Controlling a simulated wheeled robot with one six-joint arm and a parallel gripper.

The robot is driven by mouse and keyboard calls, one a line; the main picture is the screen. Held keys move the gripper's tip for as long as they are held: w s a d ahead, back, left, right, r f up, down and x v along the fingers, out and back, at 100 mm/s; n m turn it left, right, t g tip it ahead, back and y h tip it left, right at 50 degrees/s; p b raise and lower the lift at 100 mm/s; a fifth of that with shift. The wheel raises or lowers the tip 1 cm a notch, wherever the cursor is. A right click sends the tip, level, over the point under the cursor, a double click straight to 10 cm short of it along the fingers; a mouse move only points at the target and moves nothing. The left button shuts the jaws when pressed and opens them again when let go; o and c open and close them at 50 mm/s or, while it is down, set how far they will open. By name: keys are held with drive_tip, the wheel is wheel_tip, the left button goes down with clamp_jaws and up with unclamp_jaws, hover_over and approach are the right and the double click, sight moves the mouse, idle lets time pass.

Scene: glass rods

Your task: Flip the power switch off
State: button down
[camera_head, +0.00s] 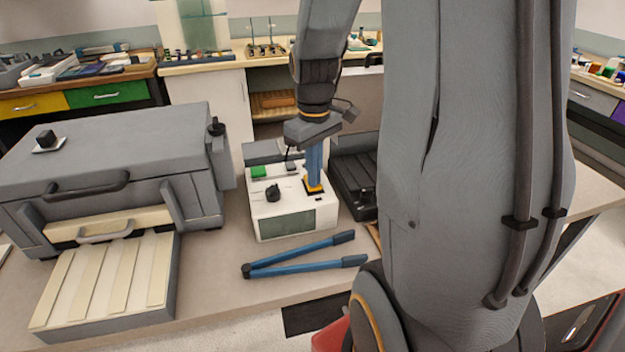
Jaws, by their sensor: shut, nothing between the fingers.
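A white box-shaped device (254,212) stands on the bench with a dark display window on its front. On its top are a black knob (273,193), a green piece (258,172) and, at the right, a small yellow and black part (308,184) that looks like the switch. My gripper (314,184) points down with its blue fingers shut and nothing between them. Its tips are at the yellow and black part and partly hide it. I cannot tell whether they touch it or which way the switch is set.
A blue two-legged tool (300,257) lies in front of the device. A large grey machine (120,150) with a slatted tray (110,280) stands at the left. A black ridged tray (352,185) is close at the device's right. My arm hides much of the right side.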

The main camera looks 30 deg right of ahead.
wheel_tip(320, 180, up, 7)
drive_tip(key=p, duration=0.6)
drive_tip(key=shift+a+f, duration=0.1)
idle(0.5)
drive_tip(key=shift+m+t, duration=0.3)
drive_tip(key=shift+m, duration=0.3)
drive_tip(key=s+a+f+b, duration=0.1)
drive_tip(key=a, duration=0.1)
drive_tip(key=s+a+f+b, duration=0.1)
drive_tip(key=a, duration=0.2)
drive_tip(key=s+a+f, duration=0.1)
drive_tip(key=a, duration=0.1)
drive_tip(key=shift+s+a+f+b, duration=0.1)
drive_tip(key=shift+a+f+b, duration=0.1)
drive_tip(key=shift+b, duration=0.2)
drive_tip(key=shift+m+t, duration=0.4)
drive_tip(key=shift+m, duration=0.4)
drive_tip(key=s+a+f, duration=0.1)
drive_tip(key=s+a+f+b, duration=0.1)
drive_tip(key=s+a, duration=0.1)
drive_tip(key=s+a+b, duration=0.1)
drive_tip(key=a, duration=0.1)
drive_tip(key=shift+s+a+f, duration=0.15)
drive_tip(key=shift+a+f, duration=0.05)
drive_tip(key=shift+f, duration=0.2)
